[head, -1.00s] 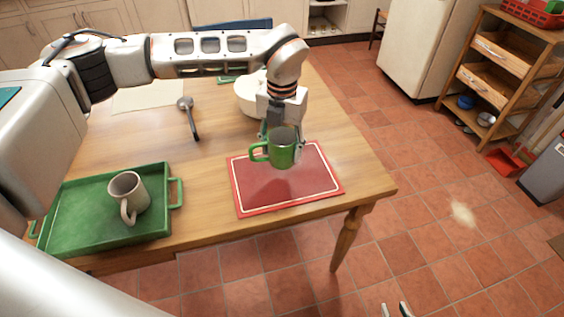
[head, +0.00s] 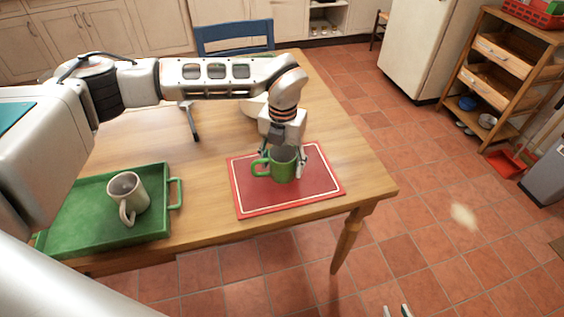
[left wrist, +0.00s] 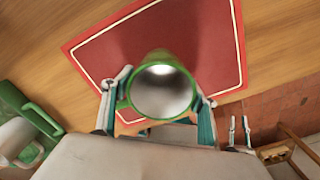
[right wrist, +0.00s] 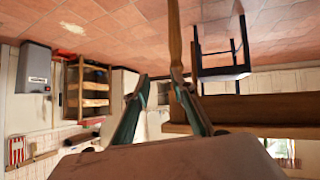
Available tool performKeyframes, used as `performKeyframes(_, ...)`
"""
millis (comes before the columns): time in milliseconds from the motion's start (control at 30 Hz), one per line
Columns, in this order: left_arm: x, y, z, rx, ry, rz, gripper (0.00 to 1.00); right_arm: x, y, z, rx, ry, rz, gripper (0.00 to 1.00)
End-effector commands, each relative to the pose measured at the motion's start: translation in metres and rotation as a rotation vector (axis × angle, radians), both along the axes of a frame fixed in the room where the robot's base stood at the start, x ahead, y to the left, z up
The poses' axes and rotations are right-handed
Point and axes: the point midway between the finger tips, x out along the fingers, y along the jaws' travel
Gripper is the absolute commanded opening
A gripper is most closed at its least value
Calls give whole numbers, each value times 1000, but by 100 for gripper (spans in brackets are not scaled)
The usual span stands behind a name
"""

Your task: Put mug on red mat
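A green mug (head: 283,165) stands upright over the middle of the red mat (head: 245,200), its base at or very near the surface. My left gripper (head: 286,152) points down with a finger on each side of the mug. In the left wrist view the fingers flank the rim of the green mug (left wrist: 162,58) and seem to touch it. The mug's handle points left in the head view. My right gripper (right wrist: 160,78) is open and empty, off the table; its tips show at the bottom of the head view (head: 397,311).
A green tray (head: 75,225) with a beige mug (head: 127,197) on it sits at the table's left front. A blue chair (head: 234,33) stands beyond the wooden table (head: 215,160).

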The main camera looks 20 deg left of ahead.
Motion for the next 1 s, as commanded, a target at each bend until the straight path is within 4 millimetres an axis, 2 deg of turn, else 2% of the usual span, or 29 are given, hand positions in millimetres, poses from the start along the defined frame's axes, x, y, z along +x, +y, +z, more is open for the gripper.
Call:
performKeyframes(333, 0, 0, 1, 0, 0, 0, 67, 0, 0, 0, 1, 0, 0, 24)
performKeyframes(467, 0, 0, 9, 0, -1, 0, 67, 0, 0, 1, 1, -1, 0, 24)
performKeyframes(733, 1, 0, 60, 0, -5, 0, 67, 1, 1, 7, 6, -4, 0, 24)
performKeyframes(1000, 0, -1, 107, 0, -2, 0, 67, -5, 3, 3, 10, 11, 1, 24)
